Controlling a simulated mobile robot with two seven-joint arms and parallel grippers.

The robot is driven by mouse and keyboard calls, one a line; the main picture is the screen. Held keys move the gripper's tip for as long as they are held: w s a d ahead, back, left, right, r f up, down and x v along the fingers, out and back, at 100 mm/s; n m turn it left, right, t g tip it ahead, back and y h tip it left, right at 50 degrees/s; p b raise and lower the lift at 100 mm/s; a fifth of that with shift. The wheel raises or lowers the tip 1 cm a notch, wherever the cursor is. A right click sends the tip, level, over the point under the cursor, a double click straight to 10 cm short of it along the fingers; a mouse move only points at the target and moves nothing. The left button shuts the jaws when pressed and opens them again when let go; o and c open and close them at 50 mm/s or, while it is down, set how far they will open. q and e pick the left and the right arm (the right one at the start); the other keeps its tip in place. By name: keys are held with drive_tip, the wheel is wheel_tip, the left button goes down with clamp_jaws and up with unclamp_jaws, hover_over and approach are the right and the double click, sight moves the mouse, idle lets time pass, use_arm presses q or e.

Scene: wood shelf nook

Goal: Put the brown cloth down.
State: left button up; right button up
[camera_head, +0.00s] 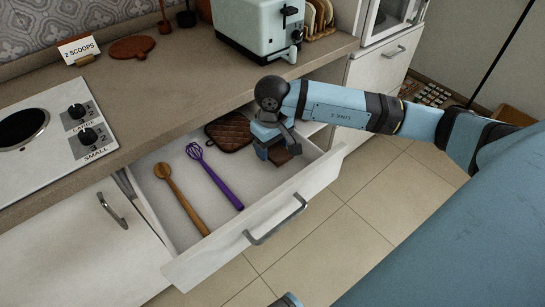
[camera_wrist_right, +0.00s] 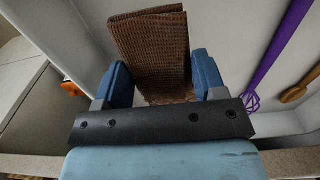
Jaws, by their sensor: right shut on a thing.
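The brown cloth (camera_wrist_right: 148,45) is a folded, woven-looking piece between the two blue fingers of my right gripper (camera_wrist_right: 160,78) in the wrist view. The fingers are shut on it. In the head view my right gripper (camera_head: 274,149) points down into the right end of the open drawer (camera_head: 262,212). A small brown part of the cloth (camera_head: 292,150) shows at the fingers there; the rest is hidden by the gripper. I cannot tell whether the cloth touches the drawer floor.
In the drawer lie a brown quilted pot holder (camera_head: 229,131), a purple whisk (camera_head: 216,176) and a wooden spoon (camera_head: 180,197). The pot holder is just left of my right gripper. A toaster (camera_head: 258,28) and a stove (camera_head: 50,132) are on the counter (camera_head: 160,82).

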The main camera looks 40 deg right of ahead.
sight(272, 155)
wheel_tip(272, 155, down, 4)
drive_tip(key=shift+r, duration=0.1)
drive_tip(key=shift+f, duration=0.4)
use_arm(q)
drive_tip(key=shift+r, duration=0.2)
use_arm(e)
drive_tip(key=shift+f+b, duration=0.15)
drive_tip(key=shift+b, duration=0.35)
drive_tip(key=o, duration=0.9)
use_arm(q)
drive_tip(key=shift+f, duration=0.1)
